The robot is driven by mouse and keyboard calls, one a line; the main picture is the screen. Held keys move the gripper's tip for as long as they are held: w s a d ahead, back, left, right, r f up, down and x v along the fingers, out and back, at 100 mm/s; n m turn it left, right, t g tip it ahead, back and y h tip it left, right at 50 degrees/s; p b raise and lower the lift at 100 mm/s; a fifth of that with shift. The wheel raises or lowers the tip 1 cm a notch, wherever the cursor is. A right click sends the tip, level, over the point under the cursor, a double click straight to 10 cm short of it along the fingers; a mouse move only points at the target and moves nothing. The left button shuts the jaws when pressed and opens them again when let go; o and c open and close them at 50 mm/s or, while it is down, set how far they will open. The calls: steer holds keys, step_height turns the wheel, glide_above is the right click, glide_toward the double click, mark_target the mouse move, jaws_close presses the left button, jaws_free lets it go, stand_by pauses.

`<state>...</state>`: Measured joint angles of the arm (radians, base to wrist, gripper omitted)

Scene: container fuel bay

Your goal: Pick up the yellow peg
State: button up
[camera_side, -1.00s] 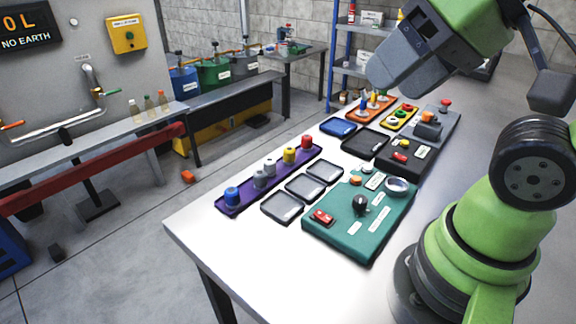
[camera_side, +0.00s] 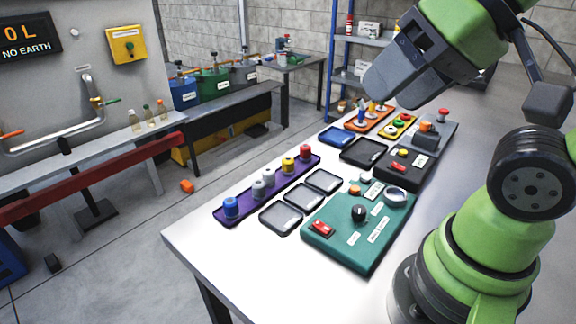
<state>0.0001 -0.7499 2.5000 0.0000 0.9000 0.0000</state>
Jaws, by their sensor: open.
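The yellow peg (camera_side: 289,164) stands upright in the long purple tray (camera_side: 249,206). In that row it is between a grey peg (camera_side: 268,177) and the red peg (camera_side: 306,152). Another grey peg (camera_side: 258,189) and the blue peg (camera_side: 230,206) stand nearer the tray's front left end. My gripper (camera_side: 384,92) is open and empty. It hangs high above the back of the table, up and to the right of the yellow peg in the picture, well apart from it. Its far finger is partly hidden.
A teal panel (camera_side: 338,252) with a knob and buttons lies right of the purple tray. Several shallow dark trays (camera_side: 281,219) lie between them. A black panel (camera_side: 385,174), a blue tray (camera_side: 337,134) and an orange tray (camera_side: 356,127) are further back. The table's front is bare.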

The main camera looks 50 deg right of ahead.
steer(key=shift+o, duration=0.6)
steer(key=n+g+h, duration=0.1)
steer(key=g+h, duration=0.2)
glide_above(288, 159)
steer(key=s+a, duration=0.1)
steer(key=s, duration=0.1)
step_height(288, 159, down, 23)
steer(key=shift+s+a+f, duration=0.1)
steer(key=shift+f, duration=0.05)
steer(key=shift+d+x, duration=0.15)
steer(key=shift+x, duration=1.4)
steer(key=shift+d+x, duration=0.2)
steer(key=shift+x, duration=1.4)
steer(key=c, duration=1)
